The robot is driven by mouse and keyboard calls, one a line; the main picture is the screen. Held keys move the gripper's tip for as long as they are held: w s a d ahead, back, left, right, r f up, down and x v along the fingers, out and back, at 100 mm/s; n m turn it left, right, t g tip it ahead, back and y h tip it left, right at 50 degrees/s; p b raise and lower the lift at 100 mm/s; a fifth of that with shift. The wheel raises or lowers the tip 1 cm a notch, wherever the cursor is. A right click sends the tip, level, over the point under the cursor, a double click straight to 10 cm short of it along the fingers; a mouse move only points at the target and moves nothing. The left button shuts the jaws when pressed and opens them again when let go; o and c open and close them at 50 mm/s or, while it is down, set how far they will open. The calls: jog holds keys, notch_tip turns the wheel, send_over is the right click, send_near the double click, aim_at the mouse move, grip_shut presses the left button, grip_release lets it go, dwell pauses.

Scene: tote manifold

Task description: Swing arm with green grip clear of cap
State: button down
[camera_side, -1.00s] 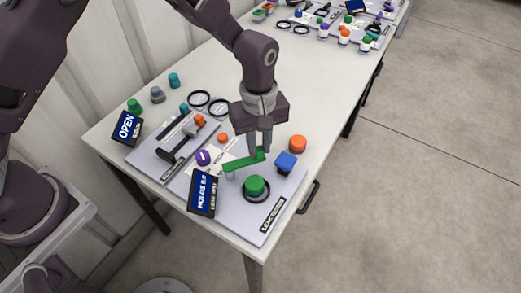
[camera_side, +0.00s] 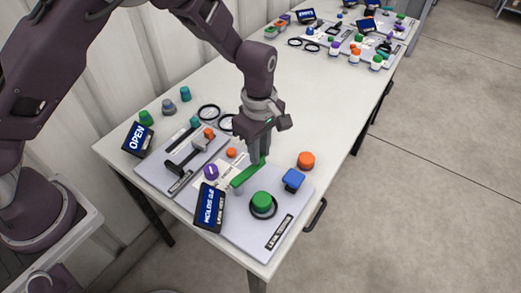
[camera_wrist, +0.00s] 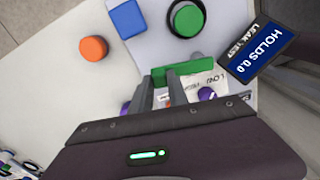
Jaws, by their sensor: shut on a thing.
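The swing arm is a flat green bar (camera_side: 248,174) on a short post at its near left end. My gripper (camera_side: 261,157) points down and is shut on its far right end. In the wrist view my two fingers (camera_wrist: 172,80) meet the green bar (camera_wrist: 188,66). The green round cap (camera_side: 262,200) sits in a black ring on the grey panel (camera_side: 237,236). The bar lies behind the cap in the side view, with a gap between them. The wrist view also shows the cap (camera_wrist: 186,18) apart from the bar.
A sign reading HOLDS 0.0, LEAK TEST (camera_side: 210,207) stands near the bar's post. A purple knob (camera_side: 211,171), a blue block (camera_side: 293,180) and an orange cap (camera_side: 306,161) are nearby. An OPEN sign (camera_side: 137,139) stands left.

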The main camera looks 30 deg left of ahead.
jog(key=shift+w+a+r, duration=0.1)
jog(key=c, duration=1.3)
grip_release()
notch_tip(320, 180, up, 7)
jog(key=shift+r, duration=0.2)
jog(key=s+a+r+m+t+h, duration=0.1)
jog(key=s+a+r+m, duration=0.35)
jog(key=r, duration=0.35)
jog(key=s+a+r+m+t+h, duration=0.1)
jog(key=s+a+r+m, duration=0.25)
jog(key=s+r, duration=0.35)
jog(key=s+a+m+t, duration=0.1)
jog(key=s+a+m, duration=0.1)
jog(key=s, duration=0.2)
jog(key=s+a+r+m+t+y, duration=0.1)
jog(key=s+a+m, duration=0.1)
jog(key=s, duration=0.3)
jog(key=s+a+r+m+t+y, duration=0.1)
jog(key=s+a+m, duration=0.1)
jog(key=s+m, duration=0.2)
jog(key=shift+s+r+t, duration=0.25)
jog(key=shift+t, duration=0.05)
